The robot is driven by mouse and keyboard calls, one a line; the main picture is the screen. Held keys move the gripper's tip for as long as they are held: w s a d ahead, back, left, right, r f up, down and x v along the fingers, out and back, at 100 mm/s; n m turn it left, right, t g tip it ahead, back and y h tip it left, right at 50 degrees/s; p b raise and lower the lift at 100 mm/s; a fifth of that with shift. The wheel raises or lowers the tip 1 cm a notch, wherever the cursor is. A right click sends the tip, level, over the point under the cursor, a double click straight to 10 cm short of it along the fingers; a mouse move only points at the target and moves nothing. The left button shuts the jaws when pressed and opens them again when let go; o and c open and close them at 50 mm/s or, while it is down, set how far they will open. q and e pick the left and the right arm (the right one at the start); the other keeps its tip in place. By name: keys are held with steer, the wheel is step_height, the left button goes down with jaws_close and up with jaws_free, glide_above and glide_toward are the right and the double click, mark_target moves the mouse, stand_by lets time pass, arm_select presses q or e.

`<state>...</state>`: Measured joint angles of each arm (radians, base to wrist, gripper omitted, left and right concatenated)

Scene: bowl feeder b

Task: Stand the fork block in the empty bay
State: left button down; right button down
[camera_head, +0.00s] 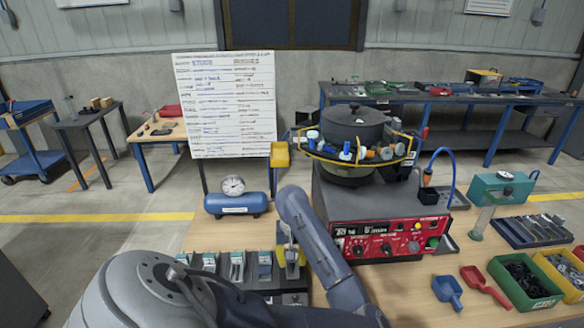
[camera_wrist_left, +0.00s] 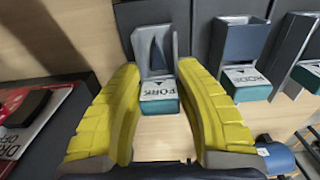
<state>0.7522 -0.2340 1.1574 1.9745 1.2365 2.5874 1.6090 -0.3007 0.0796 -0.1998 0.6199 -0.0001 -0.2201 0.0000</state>
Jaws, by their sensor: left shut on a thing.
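My left gripper (camera_head: 290,258) is at the right end of the dark block rack (camera_head: 258,284). In the left wrist view its yellow fingers (camera_wrist_left: 163,72) are shut on the fork block (camera_wrist_left: 157,90). The fork block has a grey forked upright, a teal base and a white FORK label. It looks upright. I cannot tell whether its underside touches anything. Other labelled blocks (camera_wrist_left: 246,80) stand in bays beside it, and several show in the head view (camera_head: 237,265). The empty bay is not clearly made out. My right gripper is not in view.
The bowl feeder (camera_head: 357,135) on its red control box (camera_head: 388,237) stands just right of the gripper. A blue tank with a gauge (camera_head: 222,205) stands behind the rack. Scoops (camera_head: 448,291) and a green bin (camera_head: 524,281) lie right. Bare wood lies in between.

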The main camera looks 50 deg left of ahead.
arm_select(q)
steer(key=shift+f, duration=0.2)
steer(key=shift+f, duration=0.15)
steer(key=c, duration=1)
jaws_free()
steer(key=shift+c, duration=0.2)
step_height(320, 180, up, 12)
steer(key=shift+r, duration=0.15)
